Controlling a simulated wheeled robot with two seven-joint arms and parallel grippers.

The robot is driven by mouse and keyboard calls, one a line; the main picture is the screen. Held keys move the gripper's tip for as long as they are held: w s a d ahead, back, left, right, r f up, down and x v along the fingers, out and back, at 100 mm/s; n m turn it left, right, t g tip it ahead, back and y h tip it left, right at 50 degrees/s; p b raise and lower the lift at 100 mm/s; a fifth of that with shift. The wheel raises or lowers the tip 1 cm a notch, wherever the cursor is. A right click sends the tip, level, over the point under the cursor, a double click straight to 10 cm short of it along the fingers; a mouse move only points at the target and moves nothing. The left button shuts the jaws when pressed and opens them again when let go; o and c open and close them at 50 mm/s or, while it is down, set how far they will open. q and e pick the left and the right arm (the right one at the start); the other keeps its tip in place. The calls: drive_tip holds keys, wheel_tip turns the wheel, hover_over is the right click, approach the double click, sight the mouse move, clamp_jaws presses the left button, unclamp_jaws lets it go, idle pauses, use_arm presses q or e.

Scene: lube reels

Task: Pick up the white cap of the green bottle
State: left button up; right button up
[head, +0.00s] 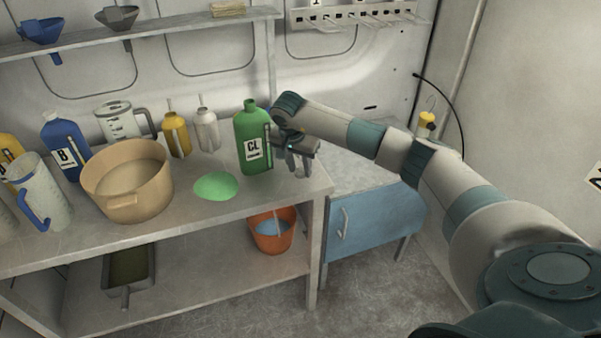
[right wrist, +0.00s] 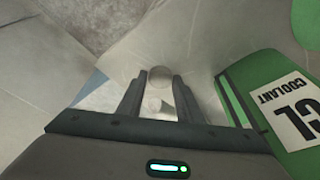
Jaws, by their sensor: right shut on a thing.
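The green bottle (head: 253,140), labelled CL, stands near the right end of the workbench. Its neck is bare green, with no white cap on it. It also shows at the right of the right wrist view (right wrist: 238,100), with COOLANT on its label. My right gripper (head: 299,168) points down just right of the bottle, above the bench end. In the right wrist view its fingers (right wrist: 161,80) are shut on a small pale round thing, which looks like the white cap (right wrist: 159,74). The cap is too small or hidden in the head view. My left gripper is out of view.
A green flat patch (head: 216,186) lies on the workbench (head: 190,215) in front of the bottle. A tan pot (head: 128,190), jugs and other bottles stand to the left. An orange bucket (head: 271,240) is on the lower shelf; a blue cabinet (head: 372,225) stands to the right.

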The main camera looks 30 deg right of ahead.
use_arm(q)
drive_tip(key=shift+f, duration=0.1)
